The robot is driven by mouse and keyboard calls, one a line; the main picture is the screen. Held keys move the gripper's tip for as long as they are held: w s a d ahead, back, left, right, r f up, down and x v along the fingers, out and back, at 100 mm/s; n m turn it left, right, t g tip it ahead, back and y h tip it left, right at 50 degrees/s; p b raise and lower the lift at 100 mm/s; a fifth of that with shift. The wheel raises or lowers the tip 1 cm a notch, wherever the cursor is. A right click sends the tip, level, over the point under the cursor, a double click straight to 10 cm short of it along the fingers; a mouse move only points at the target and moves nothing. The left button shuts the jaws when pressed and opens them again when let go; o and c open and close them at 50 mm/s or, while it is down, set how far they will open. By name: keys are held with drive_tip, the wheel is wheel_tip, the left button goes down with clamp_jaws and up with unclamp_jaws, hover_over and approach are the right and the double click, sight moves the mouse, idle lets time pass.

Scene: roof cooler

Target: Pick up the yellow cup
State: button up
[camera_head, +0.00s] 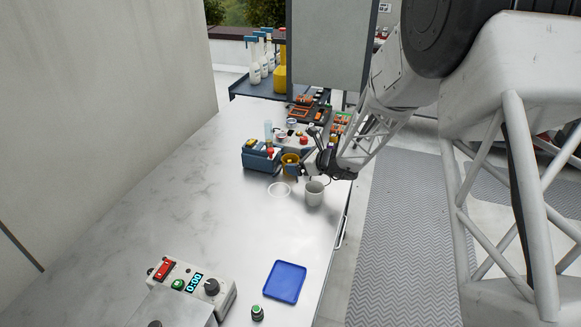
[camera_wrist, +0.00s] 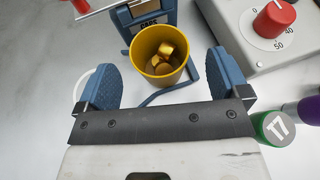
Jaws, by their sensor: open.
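The yellow cup (camera_head: 290,162) stands upright on the metal table (camera_head: 200,215), beside the blue box and behind the white cup. In the wrist view the yellow cup (camera_wrist: 141,52) shows from above, with several gold-coloured pieces inside it. My gripper (camera_wrist: 163,75) is open. Its two blue finger pads lie to the left and right of the cup's near side, with visible gaps. In the head view my gripper (camera_head: 308,168) is small and partly covers the area right of the cup.
A white cup (camera_head: 314,194) stands just in front of the yellow cup, near the table's right edge. A blue box (camera_head: 260,158) is close on the left. A blue tray (camera_head: 285,281) lies nearer.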

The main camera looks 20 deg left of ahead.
drive_tip(key=shift+x, duration=1.4)
drive_tip(key=c, duration=1)
